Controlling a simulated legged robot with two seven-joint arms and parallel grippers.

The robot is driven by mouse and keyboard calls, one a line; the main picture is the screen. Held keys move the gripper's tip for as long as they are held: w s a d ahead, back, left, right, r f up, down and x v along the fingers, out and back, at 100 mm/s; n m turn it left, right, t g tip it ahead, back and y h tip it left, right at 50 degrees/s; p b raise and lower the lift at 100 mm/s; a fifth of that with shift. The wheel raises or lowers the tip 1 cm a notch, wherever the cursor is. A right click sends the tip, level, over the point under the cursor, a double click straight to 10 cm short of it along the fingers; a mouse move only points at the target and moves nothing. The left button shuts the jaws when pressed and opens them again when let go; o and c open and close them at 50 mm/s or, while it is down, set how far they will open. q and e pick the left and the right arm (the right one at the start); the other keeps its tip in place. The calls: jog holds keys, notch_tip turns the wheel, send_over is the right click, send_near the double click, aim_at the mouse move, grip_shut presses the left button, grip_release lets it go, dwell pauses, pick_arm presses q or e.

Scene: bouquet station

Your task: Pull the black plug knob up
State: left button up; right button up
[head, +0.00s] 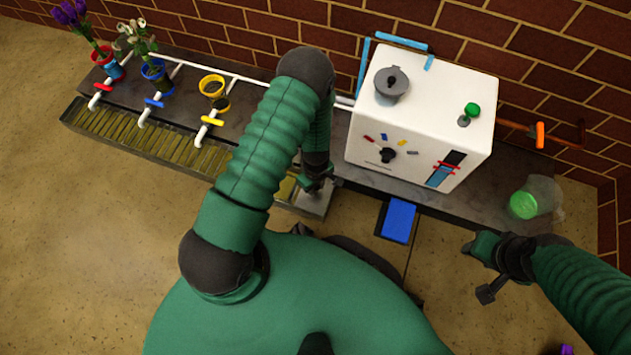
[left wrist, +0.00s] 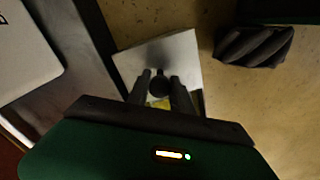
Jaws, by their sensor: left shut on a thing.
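The black plug knob (left wrist: 159,83) shows in the left wrist view as a dark round knob over a pale square plate (left wrist: 185,52). My left gripper (left wrist: 159,80) has its two fingers on either side of the knob and is shut on it. In the head view my left gripper (head: 316,187) reaches down to the grey plate (head: 313,204) at the right end of the drain trough. The knob is hidden there by my gripper and arm. My right gripper (head: 483,268) hangs at the lower right, away from the knob; its finger opening is unclear.
The slatted trough (head: 150,137) runs left, beside several taps and potted flowers (head: 138,45). A white box (head: 425,115) with a dial stands right of my left arm. A blue pad (head: 398,220) lies in front. A clear jug (head: 540,198) lies at right.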

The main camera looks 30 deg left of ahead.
pick_arm(q)
jog(key=shift+r+p, duration=1.25)
jog(key=shift+r, duration=0.15)
jog(key=o, duration=1)
jog(key=shift+f, duration=0.15)
jog(key=shift+o, duration=0.2)
notch_tip(320, 180, up, 9)
jog(key=p, duration=0.8)
jog(key=shift+p, duration=0.3)
